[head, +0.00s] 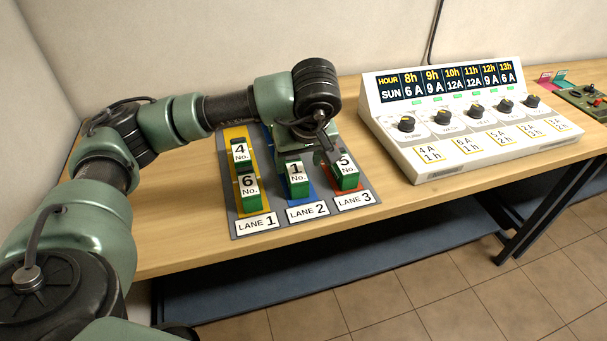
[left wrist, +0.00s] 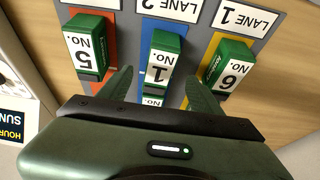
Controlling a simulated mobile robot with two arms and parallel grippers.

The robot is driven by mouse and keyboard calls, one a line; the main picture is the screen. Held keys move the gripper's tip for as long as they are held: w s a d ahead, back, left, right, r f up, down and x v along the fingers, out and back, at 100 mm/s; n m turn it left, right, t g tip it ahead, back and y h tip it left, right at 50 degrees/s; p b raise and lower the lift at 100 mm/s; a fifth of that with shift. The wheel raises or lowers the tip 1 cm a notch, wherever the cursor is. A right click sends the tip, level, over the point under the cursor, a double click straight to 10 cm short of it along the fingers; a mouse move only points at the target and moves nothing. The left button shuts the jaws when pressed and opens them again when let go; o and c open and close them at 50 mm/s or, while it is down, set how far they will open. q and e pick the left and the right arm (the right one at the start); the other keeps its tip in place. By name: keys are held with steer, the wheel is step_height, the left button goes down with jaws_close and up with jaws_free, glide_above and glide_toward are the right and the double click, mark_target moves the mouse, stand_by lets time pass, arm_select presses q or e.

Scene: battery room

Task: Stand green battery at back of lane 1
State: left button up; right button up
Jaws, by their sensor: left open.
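Lane 1 (head: 233,205), a yellow strip on the grey board, holds two green batteries, No. 4 (head: 240,155) at the back and No. 6 (head: 249,190) nearer the front. Green battery No. 1 (head: 295,182) stands at the front of blue lane 2, and No. 5 (head: 345,174) on red lane 3. My left gripper (head: 302,152) is open over lane 2, behind No. 1. In the left wrist view its fingers (left wrist: 160,78) lie either side of lane 2. A further "No." label (left wrist: 152,101) shows behind No. 1, mostly hidden by the gripper body. My right gripper is out of view.
A white console (head: 430,140) with several knobs and an hour display stands right of the board. Batteries No. 6 (left wrist: 230,67) and No. 5 (left wrist: 87,55) stand close outside the fingers. The wooden table (head: 190,225) is clear in front and left of the board.

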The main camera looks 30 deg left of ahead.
mark_target(298, 172)
arm_select(q)
steer(key=shift+w+a+f, duration=0.1)
steer(key=shift+f, duration=0.1)
steer(key=p+x, duration=0.1)
steer(key=x, duration=0.5)
steer(key=shift+f+p, duration=0.3)
steer(key=shift+p, duration=0.1)
steer(key=shift+w+f, duration=0.15)
steer(key=shift+f, duration=0.25)
steer(key=shift+r, duration=0.1)
jaws_close()
